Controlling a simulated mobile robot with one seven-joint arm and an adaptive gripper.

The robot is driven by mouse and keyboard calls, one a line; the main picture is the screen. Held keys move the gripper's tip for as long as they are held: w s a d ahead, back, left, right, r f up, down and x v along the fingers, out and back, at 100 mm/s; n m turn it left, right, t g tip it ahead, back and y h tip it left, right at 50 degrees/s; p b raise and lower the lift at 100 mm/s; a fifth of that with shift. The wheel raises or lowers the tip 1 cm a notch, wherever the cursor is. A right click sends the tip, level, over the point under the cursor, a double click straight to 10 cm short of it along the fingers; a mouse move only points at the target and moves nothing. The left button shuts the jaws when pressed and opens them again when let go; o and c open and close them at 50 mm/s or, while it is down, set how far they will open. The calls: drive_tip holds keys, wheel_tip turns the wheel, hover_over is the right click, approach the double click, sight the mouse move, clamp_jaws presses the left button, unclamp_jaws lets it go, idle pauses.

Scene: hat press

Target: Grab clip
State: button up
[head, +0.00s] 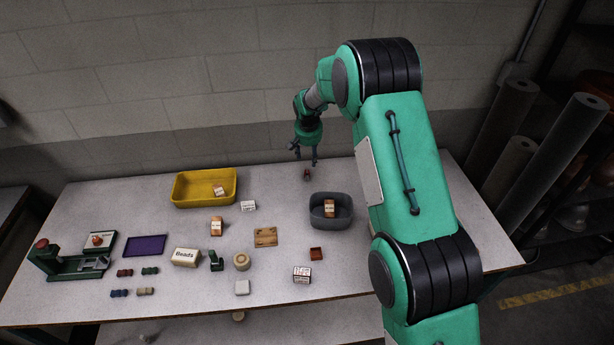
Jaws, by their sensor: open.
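My gripper (302,156) is open and points down above the back of the table, near the wall. A small dark red object (307,175) stands on the table just below and slightly right of the fingers. It may be the clip, but it is too small to tell for sure. A gap seems to show between it and the fingertips, and nothing is visible between the fingers.
A grey bin (331,220) with a labelled box stands in front of the gripper. A yellow bin (203,203) is to the left. The table's back right is mostly clear.

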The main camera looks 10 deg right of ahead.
drive_tip(key=shift+f, duration=0.15)
hover_over(308, 173)
drive_tip(key=s, duration=0.2)
wheel_tip(308, 173, down, 8)
drive_tip(key=shift+d, duration=0.1)
idle(0.5)
drive_tip(key=shift+b+x, duration=0.4)
drive_tip(key=shift+x, duration=2.2)
drive_tip(key=c, duration=1.2)
